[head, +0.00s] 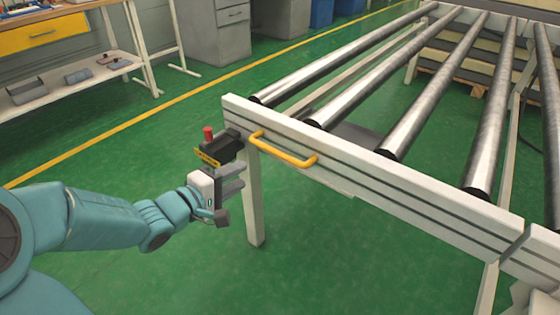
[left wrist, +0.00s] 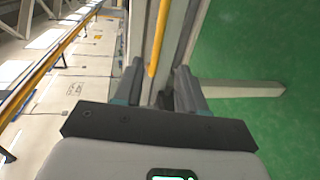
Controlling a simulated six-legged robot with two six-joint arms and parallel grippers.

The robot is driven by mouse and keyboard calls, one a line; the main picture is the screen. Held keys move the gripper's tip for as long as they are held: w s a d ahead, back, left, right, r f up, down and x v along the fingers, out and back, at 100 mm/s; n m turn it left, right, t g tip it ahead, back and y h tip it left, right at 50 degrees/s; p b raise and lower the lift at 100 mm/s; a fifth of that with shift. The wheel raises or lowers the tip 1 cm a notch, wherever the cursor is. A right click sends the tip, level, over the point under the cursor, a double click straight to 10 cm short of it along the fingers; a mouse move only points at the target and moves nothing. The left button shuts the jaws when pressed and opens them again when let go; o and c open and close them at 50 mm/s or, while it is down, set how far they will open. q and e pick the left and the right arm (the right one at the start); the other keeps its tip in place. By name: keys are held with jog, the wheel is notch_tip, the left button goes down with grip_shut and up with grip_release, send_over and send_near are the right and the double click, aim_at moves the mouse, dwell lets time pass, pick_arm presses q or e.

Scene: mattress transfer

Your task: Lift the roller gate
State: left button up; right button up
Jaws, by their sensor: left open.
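The roller gate (head: 340,165) is a white frame with several steel rollers, and a yellow handle (head: 284,150) is fixed to its near side. It lies level at the top of a white leg (head: 254,205). My left gripper (head: 240,176) is open and empty, just left of the handle and a little below it. In the left wrist view, the handle (left wrist: 160,40) runs past the open fingers of my left gripper (left wrist: 160,90). I cannot tell whether the handle lies between the fingers or beyond them. My right gripper is not in view.
A workbench (head: 60,85) with a yellow drawer stands at the far left, and a grey cabinet (head: 219,35) stands behind. A yellow line (head: 150,104) crosses the green floor. Floor in front of the gate is clear. Stacked slabs on a pallet (head: 465,90) stand at the back right.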

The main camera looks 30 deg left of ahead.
aim_at(277, 155)
pick_arm(q)
jog(key=b+x, duration=0.5)
jog(key=x, duration=1)
jog(key=shift+d, duration=0.2)
jog(key=shift+w, duration=0.35)
grip_shut()
